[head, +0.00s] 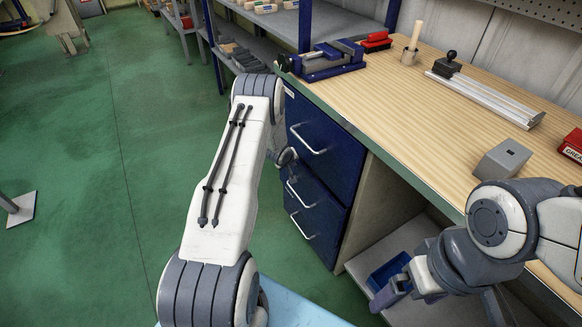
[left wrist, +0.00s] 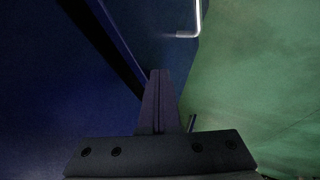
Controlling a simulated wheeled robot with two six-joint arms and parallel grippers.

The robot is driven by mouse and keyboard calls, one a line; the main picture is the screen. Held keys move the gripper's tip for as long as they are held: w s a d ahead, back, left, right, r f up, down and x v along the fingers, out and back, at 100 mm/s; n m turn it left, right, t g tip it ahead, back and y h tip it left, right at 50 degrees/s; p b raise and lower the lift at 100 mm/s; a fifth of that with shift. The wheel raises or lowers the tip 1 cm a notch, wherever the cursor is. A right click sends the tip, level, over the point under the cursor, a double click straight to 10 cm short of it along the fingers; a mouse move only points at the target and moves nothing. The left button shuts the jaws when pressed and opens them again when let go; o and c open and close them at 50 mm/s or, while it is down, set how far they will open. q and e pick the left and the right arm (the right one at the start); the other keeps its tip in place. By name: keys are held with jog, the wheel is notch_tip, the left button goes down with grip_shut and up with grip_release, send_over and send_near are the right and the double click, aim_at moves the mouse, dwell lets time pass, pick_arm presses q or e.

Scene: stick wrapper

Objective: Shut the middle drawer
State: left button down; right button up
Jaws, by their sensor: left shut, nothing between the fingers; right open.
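A dark blue drawer cabinet stands under the workbench in the head view, with drawers stacked one above another. The middle drawer's metal handle (head: 300,195) shows below the top drawer (head: 322,135). How far the middle drawer stands out is hard to tell. My left gripper is beside the drawer fronts, mostly hidden behind my left arm. In the left wrist view my left gripper (left wrist: 160,100) is shut and empty, close to dark blue panels; a metal handle (left wrist: 190,22) shows beyond it. My right gripper (head: 387,292) is open, low in front of the bench, away from the drawers.
The wooden workbench (head: 440,130) holds a blue vise (head: 330,62), a metal rail and a grey block (head: 502,160). A blue bin (head: 388,270) sits on the low shelf right of the cabinet.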

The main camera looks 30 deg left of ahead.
pick_arm(q)
jog(key=shift+w+d, duration=0.4)
jog(key=shift+w, duration=0.4)
jog(key=shift+w+d, duration=0.1)
jog(key=shift+w, duration=0.05)
jog(key=shift+w+d+r, duration=0.1)
jog(key=shift+w+d, duration=0.1)
jog(key=s+a+r+p, duration=0.1)
jog(key=s+r+p, duration=0.1)
jog(key=s+r, duration=0.5)
jog(key=s, duration=0.3)
jog(key=shift+a+r, duration=0.3)
jog(key=shift+r, duration=0.1)
